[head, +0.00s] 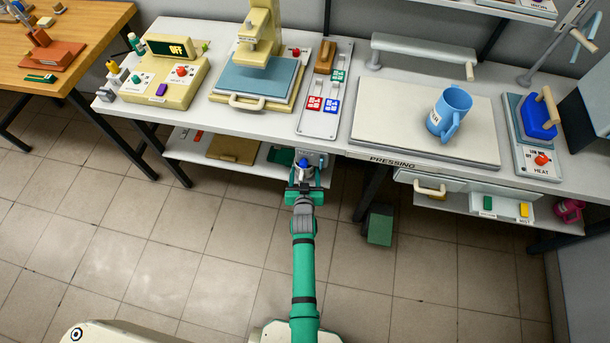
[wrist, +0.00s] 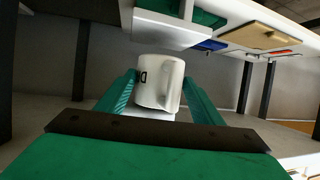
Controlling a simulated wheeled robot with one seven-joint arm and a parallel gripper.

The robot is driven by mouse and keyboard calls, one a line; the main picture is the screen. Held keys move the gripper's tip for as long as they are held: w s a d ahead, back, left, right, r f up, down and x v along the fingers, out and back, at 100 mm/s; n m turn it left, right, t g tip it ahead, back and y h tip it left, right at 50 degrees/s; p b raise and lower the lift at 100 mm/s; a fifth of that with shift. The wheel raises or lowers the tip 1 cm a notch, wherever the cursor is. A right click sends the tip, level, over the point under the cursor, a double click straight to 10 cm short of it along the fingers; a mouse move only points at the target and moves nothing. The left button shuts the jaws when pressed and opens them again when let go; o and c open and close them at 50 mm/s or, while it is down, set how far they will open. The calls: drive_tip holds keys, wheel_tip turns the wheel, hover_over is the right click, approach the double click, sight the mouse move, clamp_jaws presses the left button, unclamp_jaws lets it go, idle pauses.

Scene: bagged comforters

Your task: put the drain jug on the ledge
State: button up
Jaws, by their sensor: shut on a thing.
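The drain jug is a white jug with dark letters, only a "D" readable, and a handle; it shows in the wrist view (wrist: 157,85). My gripper (wrist: 155,100) is shut on it, with one green finger on each side. In the head view my gripper (head: 305,188) is low at the front of the bench, by the right end of the low white shelf (head: 195,148). This shelf under the bench looks like the ledge, though no label shows. The jug is mostly hidden by my gripper in the head view.
The low shelf holds a brown board (head: 233,150) and a green item (head: 281,156). A blue mug (head: 449,112) stands on the pressing board (head: 385,120) above. A dark green box (head: 379,226) is on the floor to the right. The tiled floor at left is clear.

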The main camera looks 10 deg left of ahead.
sight(305, 176)
drive_tip(key=shift+w+a+f, duration=0.1)
drive_tip(key=shift+w+f, duration=0.05)
drive_tip(key=shift+w, duration=0.35)
drive_tip(key=shift+f, duration=1.6)
drive_tip(key=shift+f, duration=0.1)
drive_tip(key=o, duration=1.2)
drive_tip(key=w+d+v, duration=0.1)
drive_tip(key=d+v, duration=0.2)
drive_tip(key=v, duration=2.9)
drive_tip(key=s+d+r+h, duration=0.1)
drive_tip(key=s+r, duration=0.3)
drive_tip(key=r, duration=0.1)
drive_tip(key=s+d+r+m+t, duration=0.1)
drive_tip(key=s+r, duration=0.4)
drive_tip(key=r, duration=0.1)
drive_tip(key=s+d+r+m+t+h, duration=0.1)
drive_tip(key=s+r, duration=0.3)
drive_tip(key=r, duration=0.2)
drive_tip(key=shift+s+r+h, duration=0.15)
drive_tip(key=shift+s+h, duration=0.15)
drive_tip(key=shift+s, duration=0.05)
